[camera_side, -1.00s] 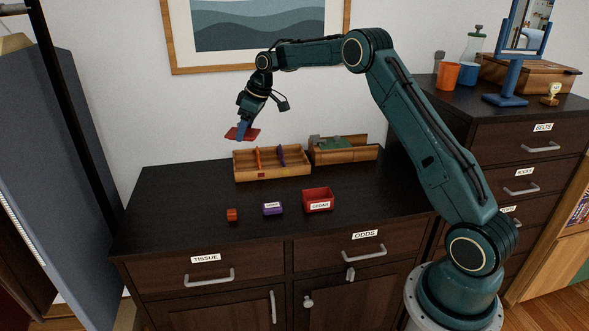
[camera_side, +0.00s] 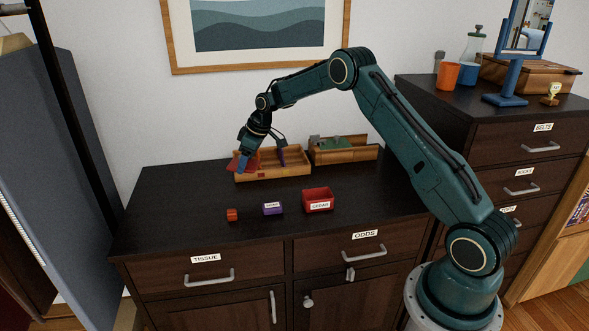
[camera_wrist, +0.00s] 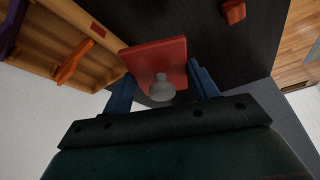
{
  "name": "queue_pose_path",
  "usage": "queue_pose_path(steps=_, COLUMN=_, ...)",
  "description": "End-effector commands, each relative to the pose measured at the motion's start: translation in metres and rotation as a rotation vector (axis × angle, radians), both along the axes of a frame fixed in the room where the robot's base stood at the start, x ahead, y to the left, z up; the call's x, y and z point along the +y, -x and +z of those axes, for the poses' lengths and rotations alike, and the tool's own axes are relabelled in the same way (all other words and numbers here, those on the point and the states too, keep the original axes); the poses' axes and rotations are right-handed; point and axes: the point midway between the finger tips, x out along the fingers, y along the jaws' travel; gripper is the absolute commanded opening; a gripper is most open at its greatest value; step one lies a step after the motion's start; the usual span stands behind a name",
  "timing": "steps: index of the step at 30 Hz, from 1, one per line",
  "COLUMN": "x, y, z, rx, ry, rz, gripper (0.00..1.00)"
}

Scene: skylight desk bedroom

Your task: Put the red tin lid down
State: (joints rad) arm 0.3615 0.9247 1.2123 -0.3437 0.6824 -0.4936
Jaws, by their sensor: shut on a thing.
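The red tin lid (camera_wrist: 153,58) is a flat square plate with a round grey knob (camera_wrist: 161,89). My gripper (camera_wrist: 163,88) is shut on it, with a blue finger on each side. In the side view the lid (camera_side: 252,163) looks tilted and overlaps the left end of the wooden divided tray (camera_side: 285,174). My gripper (camera_side: 243,164) is at that end too. I cannot tell whether the lid touches the tray. In the wrist view the tray (camera_wrist: 88,27) is left of the lid, and the lid's left edge is close to its wall.
An open red box (camera_side: 318,205) marked CEDAR, a purple labelled box (camera_side: 272,209) and a small orange-red block (camera_side: 232,215) stand in front. A second wooden box (camera_side: 345,154) stands behind right. The dark cabinet top (camera_side: 180,205) is clear at the left.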

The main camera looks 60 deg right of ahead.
Motion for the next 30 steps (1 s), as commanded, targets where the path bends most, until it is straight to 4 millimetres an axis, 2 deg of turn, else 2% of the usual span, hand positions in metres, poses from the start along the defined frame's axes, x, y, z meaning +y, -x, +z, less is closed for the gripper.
queue_pose_path(steps=3, x=0.000, y=0.000, z=-0.023, rx=0.003, ry=0.000, rz=-0.001, gripper=0.37)
queue_pose_path(steps=7, x=0.000, y=0.000, z=-0.041, rx=0.002, ry=0.000, rz=0.000, gripper=0.37)
queue_pose_path(steps=12, x=0.000, y=0.000, z=-0.051, rx=0.000, ry=0.000, rz=0.000, gripper=0.37)
queue_pose_path(steps=20, x=0.000, y=0.000, z=-0.056, rx=0.001, ry=0.000, rz=0.000, gripper=0.37)
queue_pose_path(steps=30, x=0.000, y=0.000, z=-0.091, rx=0.001, ry=0.000, rz=0.000, gripper=0.37)
